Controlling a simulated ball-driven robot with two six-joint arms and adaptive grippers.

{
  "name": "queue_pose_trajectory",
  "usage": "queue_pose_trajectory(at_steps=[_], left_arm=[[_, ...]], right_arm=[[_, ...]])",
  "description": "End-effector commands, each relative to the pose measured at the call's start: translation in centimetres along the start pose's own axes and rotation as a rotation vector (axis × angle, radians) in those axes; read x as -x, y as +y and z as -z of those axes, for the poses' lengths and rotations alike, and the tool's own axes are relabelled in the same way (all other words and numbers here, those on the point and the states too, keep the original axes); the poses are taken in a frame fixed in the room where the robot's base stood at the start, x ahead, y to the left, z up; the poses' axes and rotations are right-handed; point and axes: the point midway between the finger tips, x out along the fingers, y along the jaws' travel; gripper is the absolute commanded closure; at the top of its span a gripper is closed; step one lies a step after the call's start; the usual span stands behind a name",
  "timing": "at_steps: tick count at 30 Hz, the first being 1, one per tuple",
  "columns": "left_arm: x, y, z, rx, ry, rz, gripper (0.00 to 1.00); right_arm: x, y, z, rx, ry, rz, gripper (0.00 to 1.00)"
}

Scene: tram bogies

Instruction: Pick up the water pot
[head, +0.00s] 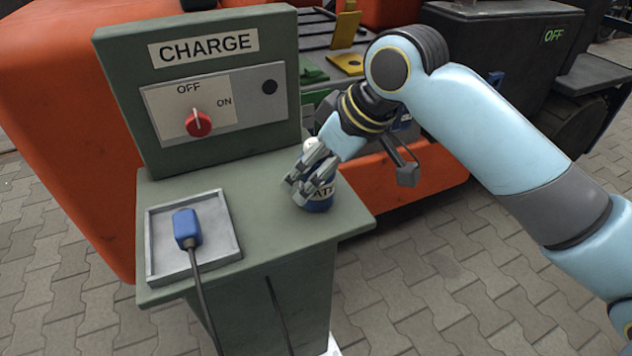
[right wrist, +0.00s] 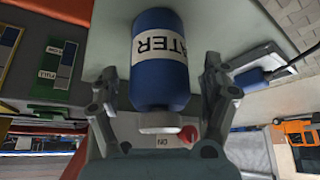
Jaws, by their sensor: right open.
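The water pot (head: 318,201) is a blue bottle with a white label and a white cap. It stands at the right side of the green charging stand's top (head: 262,215). My right gripper (head: 316,180) is at the pot and hides part of it in the head view. In the right wrist view the pot (right wrist: 160,75) lies between the two open fingers (right wrist: 162,88), with a gap visible on each side. The label there reads "ATER". My left gripper is not in view.
A blue plug (head: 187,228) with a dark cable lies in a grey tray (head: 236,252) left of the pot. A CHARGE panel (head: 212,125) with a red knob (head: 198,123) rises behind. An orange body (head: 60,120) stands beyond the stand.

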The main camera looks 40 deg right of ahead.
Motion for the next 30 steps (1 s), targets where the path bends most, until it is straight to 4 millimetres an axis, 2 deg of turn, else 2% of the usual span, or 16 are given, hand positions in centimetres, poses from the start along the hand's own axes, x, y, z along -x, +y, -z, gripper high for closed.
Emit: queue_pose_trajectory(at_steps=[7, 21, 30], left_arm=[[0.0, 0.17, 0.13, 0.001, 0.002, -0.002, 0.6], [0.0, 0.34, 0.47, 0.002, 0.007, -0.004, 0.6], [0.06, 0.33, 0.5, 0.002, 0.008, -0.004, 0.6]], right_arm=[[-0.1, 0.02, 0.07, 0.001, 0.001, -0.001, 0.2], [-0.09, 0.02, 0.04, 0.0, 0.001, -0.001, 0.81], [0.08, 0.02, 0.16, 0.0, 0.002, -0.001, 0.83]])
